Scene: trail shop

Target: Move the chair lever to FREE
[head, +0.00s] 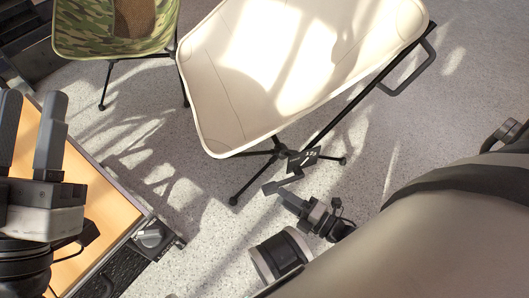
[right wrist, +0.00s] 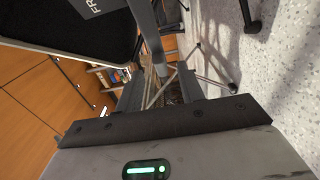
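The cream chair (head: 290,60) stands in the middle of the head view. At its lower frame is a small black plate (head: 306,158) with white lettering too small to read there. In the right wrist view the plate (right wrist: 75,22) is large at upper left, cut off, with letters starting "FR". A grey bar (right wrist: 147,30), apparently the lever, runs down beside it. My right gripper (head: 277,187) is just below the plate; in its wrist view its fingers (right wrist: 158,92) stand apart, with the bar's lower end seemingly between them; contact is unclear. My left gripper (head: 28,135) is open and empty at far left.
A camouflage chair (head: 115,28) stands at upper left. A wooden-topped counter (head: 90,205) lies under my left gripper, with a dark keyboard-like item (head: 118,272) at its edge. Thin chair legs stand near my right gripper. The speckled floor (head: 180,215) is otherwise open.

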